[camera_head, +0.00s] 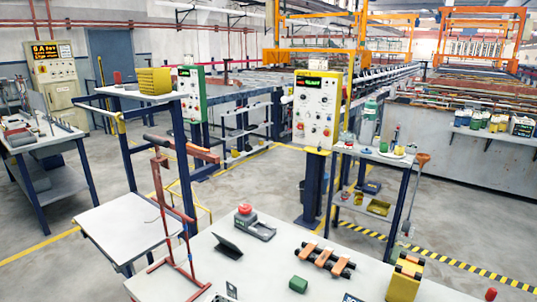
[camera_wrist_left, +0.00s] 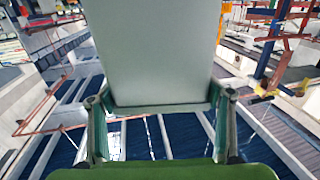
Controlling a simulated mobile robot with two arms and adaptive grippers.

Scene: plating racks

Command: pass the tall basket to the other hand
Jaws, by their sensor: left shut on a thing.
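My left gripper (camera_wrist_left: 160,112) shows only in the left wrist view, with one finger at each side of a pale grey-green, flat-sided thing (camera_wrist_left: 155,50). It is shut on this thing, which reaches up out of the picture. I cannot tell from this close side whether it is the tall basket. In the head view neither gripper shows. A yellow ribbed box (camera_head: 154,81) stands on a blue-legged stand at the left. My right gripper is not in view.
The grey bench (camera_head: 270,265) in front bears a red upright frame (camera_head: 163,205), a red-topped button box (camera_head: 250,222), orange-and-black parts (camera_head: 325,262), a green block (camera_head: 298,284) and a yellow block (camera_head: 404,278). A side shelf (camera_head: 125,222) at left is bare.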

